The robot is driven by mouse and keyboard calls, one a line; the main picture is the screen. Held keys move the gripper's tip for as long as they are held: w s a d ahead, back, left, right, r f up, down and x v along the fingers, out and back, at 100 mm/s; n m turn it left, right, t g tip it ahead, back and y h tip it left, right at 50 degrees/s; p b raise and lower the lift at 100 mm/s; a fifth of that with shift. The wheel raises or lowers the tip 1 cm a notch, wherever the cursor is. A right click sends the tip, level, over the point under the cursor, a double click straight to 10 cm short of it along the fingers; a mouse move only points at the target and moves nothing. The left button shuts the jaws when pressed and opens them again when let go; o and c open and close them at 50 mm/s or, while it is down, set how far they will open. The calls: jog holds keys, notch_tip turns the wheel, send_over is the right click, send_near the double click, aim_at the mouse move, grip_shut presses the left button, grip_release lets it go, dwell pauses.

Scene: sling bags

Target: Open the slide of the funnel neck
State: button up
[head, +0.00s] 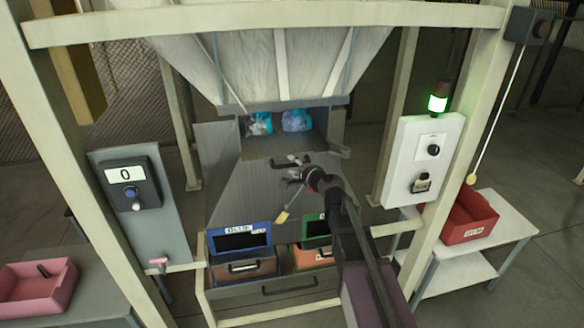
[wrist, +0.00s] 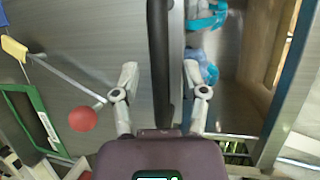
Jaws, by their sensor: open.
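The funnel neck (head: 228,108) sits under the pale hopper. Blue and white bags (head: 297,120) show in its opening; they also show in the wrist view (wrist: 205,18). A dark handle bar (head: 284,164) lies in front of the opening, by the slide's grey edge. My gripper (head: 298,174) is at this bar. In the wrist view my gripper (wrist: 162,80) is open, with one finger on each side of the dark bar (wrist: 159,55). I cannot tell whether either finger touches it. The right finger is close to the grey edge (wrist: 177,60) and overlaps the bags in the picture.
Below stand a blue-framed bin (head: 240,250) and a green-framed bin (head: 313,256). Frame posts, a counter box (head: 128,185) and a white control panel (head: 424,155) flank the neck.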

jog(key=shift+w+a, duration=0.2)
jog(key=shift+w, duration=0.05)
grip_shut()
jog(key=shift+s, duration=0.1)
